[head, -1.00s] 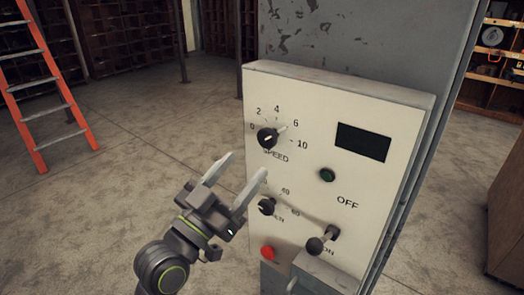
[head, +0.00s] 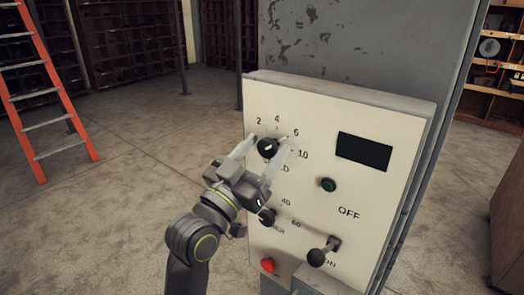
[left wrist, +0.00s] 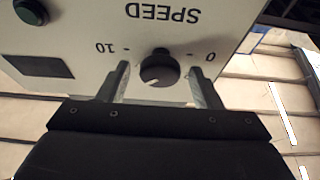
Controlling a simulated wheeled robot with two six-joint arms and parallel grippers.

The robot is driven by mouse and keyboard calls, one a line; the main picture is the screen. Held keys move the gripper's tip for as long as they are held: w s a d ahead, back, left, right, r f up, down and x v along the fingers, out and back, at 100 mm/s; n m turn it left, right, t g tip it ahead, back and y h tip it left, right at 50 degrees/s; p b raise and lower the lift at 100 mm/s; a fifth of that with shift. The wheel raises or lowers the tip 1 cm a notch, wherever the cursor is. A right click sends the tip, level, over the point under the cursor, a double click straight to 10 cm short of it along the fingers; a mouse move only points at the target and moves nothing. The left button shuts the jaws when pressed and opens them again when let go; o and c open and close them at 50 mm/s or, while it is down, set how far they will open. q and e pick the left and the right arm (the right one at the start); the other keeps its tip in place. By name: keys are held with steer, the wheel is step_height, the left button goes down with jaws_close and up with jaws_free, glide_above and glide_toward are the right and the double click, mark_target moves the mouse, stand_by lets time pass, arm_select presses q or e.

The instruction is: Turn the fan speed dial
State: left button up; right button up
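The speed dial (head: 267,148) is a black knob with a white pointer mark on the upper part of a cream control panel (head: 385,205). Numbers ring it and the word SPEED is partly covered by my gripper. My left gripper (head: 264,143) is open, with one finger on each side of the dial. In the left wrist view the dial (left wrist: 159,68) shows upside down between the two fingers (left wrist: 160,85), with a gap on both sides. My right gripper is in neither view.
Below the speed dial are a second black knob (head: 267,216), a red button (head: 267,265) and a lever switch (head: 322,252). A green button (head: 328,185) and a dark display (head: 364,151) are to the right. An orange ladder (head: 48,90) stands far left.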

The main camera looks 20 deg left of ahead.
arm_select(q)
steer(key=c, duration=1)
steer(key=shift+o, duration=0.2)
steer(key=shift+n+y+p, duration=0.3)
steer(key=shift+n+p, duration=0.1)
steer(key=shift+n, duration=0.3)
steer(key=o, duration=1)
steer(key=shift+s, duration=0.1)
